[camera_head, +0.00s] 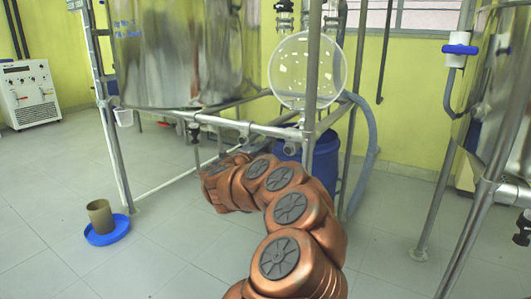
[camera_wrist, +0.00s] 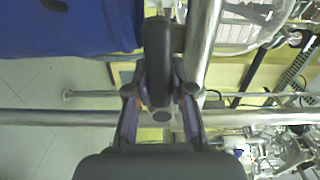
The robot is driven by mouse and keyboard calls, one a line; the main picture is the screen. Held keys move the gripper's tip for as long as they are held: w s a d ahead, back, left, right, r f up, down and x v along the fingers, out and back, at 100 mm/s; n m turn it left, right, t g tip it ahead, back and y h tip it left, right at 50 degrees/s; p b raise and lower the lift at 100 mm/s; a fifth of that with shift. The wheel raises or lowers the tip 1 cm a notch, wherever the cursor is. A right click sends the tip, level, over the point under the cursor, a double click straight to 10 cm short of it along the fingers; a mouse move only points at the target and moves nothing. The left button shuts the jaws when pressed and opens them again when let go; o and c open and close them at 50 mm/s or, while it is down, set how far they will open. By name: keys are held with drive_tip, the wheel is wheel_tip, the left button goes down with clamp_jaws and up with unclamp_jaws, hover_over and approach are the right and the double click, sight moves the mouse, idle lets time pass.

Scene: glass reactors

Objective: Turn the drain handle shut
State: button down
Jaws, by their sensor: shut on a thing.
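The drain handle (camera_wrist: 157,45) is a dark, narrow bar running down the middle of the wrist view. My gripper (camera_wrist: 160,92) has one finger on each side of the handle's near end and is shut on it. In the head view my copper-coloured arm reaches under the metal frame. There my fingers and the handle are hidden, so I cannot tell the handle's angle to its pipe.
Metal frame tubes (camera_head: 270,130) cross close around my arm; one tube (camera_wrist: 245,117) also crosses behind the fingers. A blue barrel (camera_head: 326,158) stands right behind the arm. A blue dish (camera_head: 107,232) with a brown cup (camera_head: 100,215) lies on the floor.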

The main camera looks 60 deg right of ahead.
drive_tip(key=shift+f+m, duration=0.1)
drive_tip(key=shift+m, duration=0.2)
drive_tip(key=c, duration=1)
unclamp_jaws()
drive_tip(key=shift+a, duration=0.15)
drive_tip(key=a, duration=1.1)
drive_tip(key=shift+s+a, duration=0.25)
drive_tip(key=shift+a, duration=0.15)
